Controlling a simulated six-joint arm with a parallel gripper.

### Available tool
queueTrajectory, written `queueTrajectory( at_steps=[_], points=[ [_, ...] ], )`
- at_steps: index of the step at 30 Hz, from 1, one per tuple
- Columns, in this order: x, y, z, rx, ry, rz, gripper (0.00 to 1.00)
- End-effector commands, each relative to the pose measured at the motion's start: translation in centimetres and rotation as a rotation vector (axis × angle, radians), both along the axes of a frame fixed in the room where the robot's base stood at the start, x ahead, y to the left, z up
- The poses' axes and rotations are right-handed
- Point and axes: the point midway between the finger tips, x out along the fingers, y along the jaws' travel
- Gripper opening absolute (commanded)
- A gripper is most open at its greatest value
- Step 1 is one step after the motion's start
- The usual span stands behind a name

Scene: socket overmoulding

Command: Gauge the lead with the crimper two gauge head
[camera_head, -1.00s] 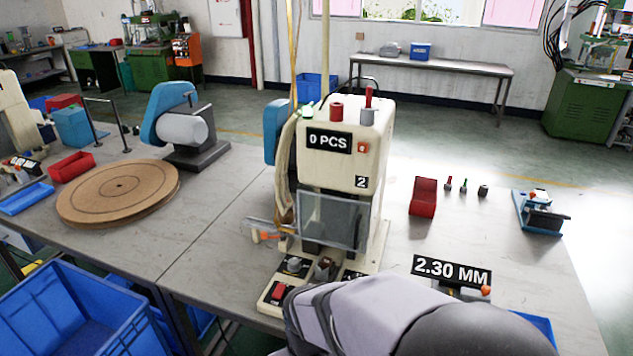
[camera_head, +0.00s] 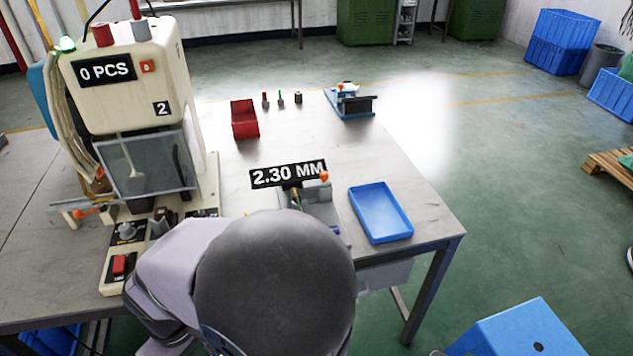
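The crimper two machine (camera_head: 125,70) is a cream press marked "2" with a "0 PCS" display and a clear guard, at the left. The gauge head (camera_head: 318,192) is a small grey block with an orange knob beside a black "2.30 MM" sign (camera_head: 288,174). My arm covers the near part of the gauge head. My gripper is hidden behind my arm, so its fingers and anything in them do not show. A small yellow-green piece shows at the gauge head's left; I cannot tell whether it is the lead.
A blue tray (camera_head: 381,212) lies right of the gauge head, near the table edge. A red bin (camera_head: 244,119), several small tools and a blue fixture (camera_head: 350,102) stand further back. The tabletop between them is clear.

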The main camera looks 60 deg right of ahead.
Motion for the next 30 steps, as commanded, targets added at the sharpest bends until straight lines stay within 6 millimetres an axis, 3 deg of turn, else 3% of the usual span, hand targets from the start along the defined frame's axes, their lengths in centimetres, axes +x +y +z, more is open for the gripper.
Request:
queueTrajectory(
  at_steps=[11, 16, 20, 24, 30],
  points=[
    [0.5, -0.5, 0.1, -0.007, -0.011, -0.012, 0.38],
    [3.6, -4.0, 0.4, -0.054, -0.093, -0.081, 0.38],
    [7.6, -9.9, 1.2, -0.124, -0.218, -0.175, 0.38],
    [11.5, -18.5, 2.6, -0.211, -0.384, -0.281, 0.38],
    [13.5, -30.6, 4.9, -0.299, -0.612, -0.388, 0.38]
  ],
)
